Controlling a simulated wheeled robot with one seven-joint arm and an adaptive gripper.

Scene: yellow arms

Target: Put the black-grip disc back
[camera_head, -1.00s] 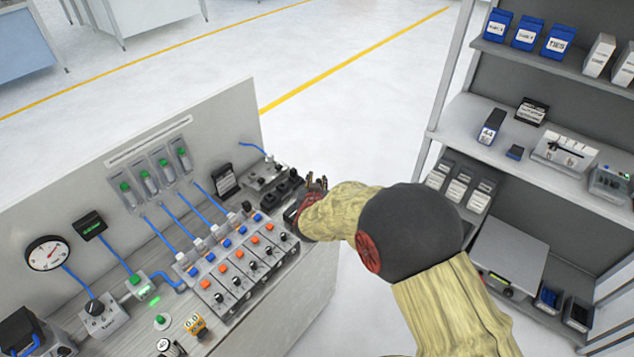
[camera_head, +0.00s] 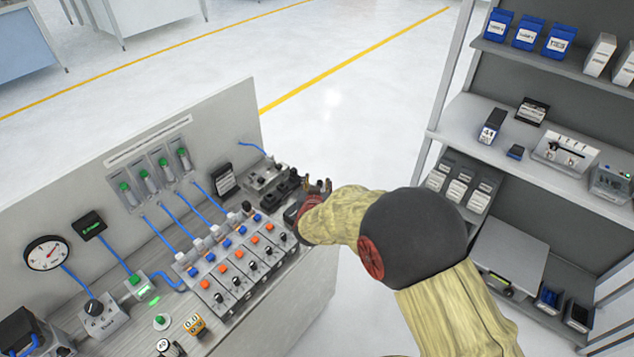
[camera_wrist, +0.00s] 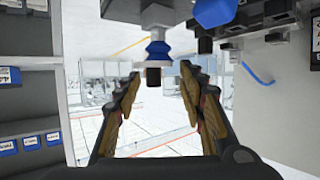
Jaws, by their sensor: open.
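I cannot make out a black-grip disc for certain in either view. My gripper (camera_head: 319,187) is at the right end of the grey bench, beside a row of black knobs (camera_head: 284,184). In the wrist view my gripper (camera_wrist: 160,88) is open, with its two fingers wide apart and nothing clamped between them. A blue-and-white stepped piece with a black tip (camera_wrist: 158,50) hangs from the top of that view, ahead of the gap between the fingers. It appears apart from both fingers.
The bench carries a valve block (camera_head: 232,262) with blue and orange buttons, a gauge (camera_head: 47,254) and blue tubes. A shelf unit (camera_head: 470,118) with boxes and small devices stands at the right. Clear floor (camera_head: 350,100) lies behind and between them.

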